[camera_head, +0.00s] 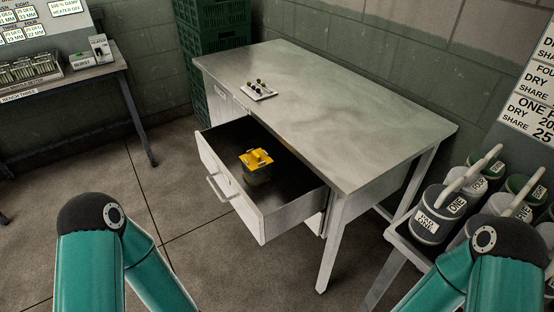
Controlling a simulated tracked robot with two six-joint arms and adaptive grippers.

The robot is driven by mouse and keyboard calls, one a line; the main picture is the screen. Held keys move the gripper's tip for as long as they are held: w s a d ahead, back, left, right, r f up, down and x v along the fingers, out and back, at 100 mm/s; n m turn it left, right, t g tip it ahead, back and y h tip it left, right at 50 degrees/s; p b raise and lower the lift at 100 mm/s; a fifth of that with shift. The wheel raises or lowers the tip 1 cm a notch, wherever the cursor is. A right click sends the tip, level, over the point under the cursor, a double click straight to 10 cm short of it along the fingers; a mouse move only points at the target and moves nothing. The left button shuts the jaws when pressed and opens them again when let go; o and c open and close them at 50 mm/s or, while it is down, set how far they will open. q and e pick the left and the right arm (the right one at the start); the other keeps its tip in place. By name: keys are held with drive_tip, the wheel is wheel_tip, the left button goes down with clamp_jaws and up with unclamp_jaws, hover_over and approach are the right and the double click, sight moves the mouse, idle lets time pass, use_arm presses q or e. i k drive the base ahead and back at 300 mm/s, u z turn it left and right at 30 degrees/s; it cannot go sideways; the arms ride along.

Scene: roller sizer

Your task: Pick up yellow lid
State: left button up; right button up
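The yellow lid (256,159) sits on top of a small container (257,177) inside the open drawer (272,219) of the grey metal desk (335,110). The lid has raised parts on its top. The container below it is mostly hidden by the lid and looks dark or see-through. My two teal arms show at the bottom left and bottom right. Both grippers are outside the picture, and nothing of mine touches the lid or the drawer.
A small white tray (257,95) with several dark pieces lies on the desk top. Lidded tubs (438,214) crowd a stand at right. A bench (60,82) stands at left, green crates (194,70) at the back. The floor before the drawer is clear.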

sight(254, 159)
drive_tip(key=u, duration=0.45)
drive_tip(key=i, duration=0.2)
drive_tip(key=z, duration=2.75)
drive_tip(key=k, duration=1.6)
drive_tip(key=z, duration=1.65)
drive_tip(key=i, duration=0.1)
drive_tip(key=u, duration=3.85)
drive_tip(key=i, duration=1.05)
drive_tip(key=u, duration=0.05)
